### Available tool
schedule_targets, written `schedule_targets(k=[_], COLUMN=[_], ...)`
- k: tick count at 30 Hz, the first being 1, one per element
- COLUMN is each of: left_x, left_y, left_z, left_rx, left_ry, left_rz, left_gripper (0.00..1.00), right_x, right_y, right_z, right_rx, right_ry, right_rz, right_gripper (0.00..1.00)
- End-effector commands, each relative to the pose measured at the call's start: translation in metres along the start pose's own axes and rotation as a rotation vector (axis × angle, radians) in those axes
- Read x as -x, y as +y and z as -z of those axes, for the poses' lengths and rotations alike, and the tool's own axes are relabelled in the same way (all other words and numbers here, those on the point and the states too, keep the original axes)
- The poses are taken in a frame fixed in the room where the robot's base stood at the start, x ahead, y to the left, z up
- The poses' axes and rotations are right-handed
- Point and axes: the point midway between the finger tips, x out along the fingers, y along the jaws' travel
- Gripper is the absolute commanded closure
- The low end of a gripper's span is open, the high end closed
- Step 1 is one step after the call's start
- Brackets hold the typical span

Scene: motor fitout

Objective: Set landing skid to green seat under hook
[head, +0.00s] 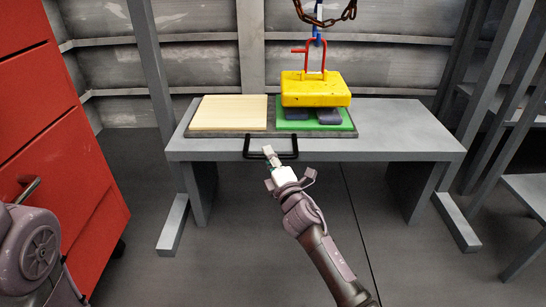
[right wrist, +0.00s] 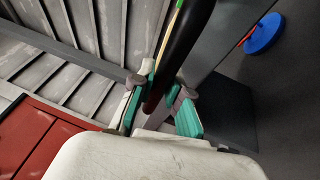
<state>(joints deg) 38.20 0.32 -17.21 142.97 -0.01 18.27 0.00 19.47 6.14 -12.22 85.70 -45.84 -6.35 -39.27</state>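The landing skid (head: 190,131) is a dark grey tray on the grey table, with a pale wooden pad (head: 228,112) on its left and a green seat (head: 285,121) on its right. A yellow block (head: 315,90) with a red shackle (head: 309,56) is over the green seat, above dark pads (head: 328,116); exact contact is unclear. The blue hook (head: 318,33) hangs at the shackle. My right gripper (head: 267,152) is at the skid's black front handle (head: 290,157). In the right wrist view its teal pads (right wrist: 162,88) flank the black handle (right wrist: 183,45) closely, apparently gripping it. My left gripper is out of view.
The grey table (head: 400,125) has bare top to the skid's right. A rusty chain (head: 325,20) hangs above. A red cabinet (head: 60,150) stands at left, another grey table (head: 530,190) at right. A blue disc (right wrist: 265,33) shows in the right wrist view.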

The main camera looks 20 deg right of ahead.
Motion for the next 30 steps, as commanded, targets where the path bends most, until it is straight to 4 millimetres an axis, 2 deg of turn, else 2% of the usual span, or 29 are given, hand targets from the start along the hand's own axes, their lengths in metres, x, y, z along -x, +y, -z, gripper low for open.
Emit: schedule_targets(k=[1,4,5,14,17,24,30], left_x=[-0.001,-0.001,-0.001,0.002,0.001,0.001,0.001], left_y=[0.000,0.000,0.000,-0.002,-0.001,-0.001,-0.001], left_z=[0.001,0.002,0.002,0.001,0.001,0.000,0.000], left_rx=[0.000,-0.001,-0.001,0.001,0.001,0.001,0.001], left_ry=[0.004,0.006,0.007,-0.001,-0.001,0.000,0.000], left_rz=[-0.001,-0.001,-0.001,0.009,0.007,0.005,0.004], left_gripper=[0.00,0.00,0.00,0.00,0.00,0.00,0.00], right_x=[0.000,0.000,0.000,0.002,0.011,0.052,0.072], right_y=[0.000,0.000,0.000,0.000,-0.001,-0.001,-0.001], right_z=[0.004,0.003,0.003,0.002,0.002,0.003,0.003], right_rx=[-0.002,-0.002,-0.001,-0.001,0.000,-0.001,-0.001], right_ry=[0.008,0.006,0.006,0.004,0.004,0.006,0.006], right_rz=[-0.002,-0.002,-0.002,-0.001,0.000,0.000,-0.001], right_gripper=[0.77,0.60,0.59,0.59,0.59,0.59,0.59])
